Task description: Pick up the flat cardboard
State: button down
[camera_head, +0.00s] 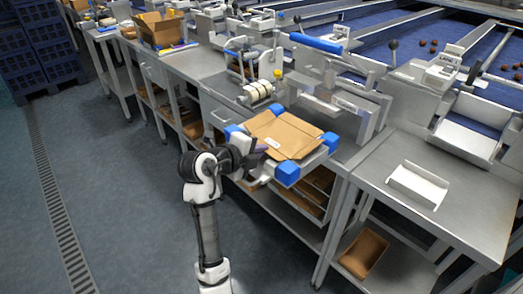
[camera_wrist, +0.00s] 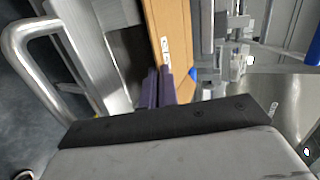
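The flat cardboard (camera_head: 290,132) is a folded brown sheet with a small white label. It lies on a stand with blue corner blocks (camera_head: 287,173) at the bench's front edge. My gripper (camera_head: 262,147) is at its near left edge, by the label. In the wrist view, the purple fingers of my gripper (camera_wrist: 159,86) are close together, with the edge of the cardboard (camera_wrist: 173,22) running down between them. The fingers look shut on that edge; the contact itself is hidden. The cardboard still rests on or very near the stand.
A metal bench with a small white tray (camera_head: 418,185) stands at right. An open cardboard box (camera_head: 160,30) is farther back at left. Metal frames and a blue roller (camera_head: 316,43) stand behind the cardboard. More cardboard lies on lower shelves. The floor at left is clear.

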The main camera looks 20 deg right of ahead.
jog(key=shift+a+r+p, duration=0.1)
jog(key=shift+r+p, duration=0.35)
jog(key=shift+r, duration=0.45)
jog(key=p+v, duration=0.1)
jog(key=v, duration=1.3)
jog(key=shift+s+a, duration=0.2)
jog(key=shift+a, duration=0.25)
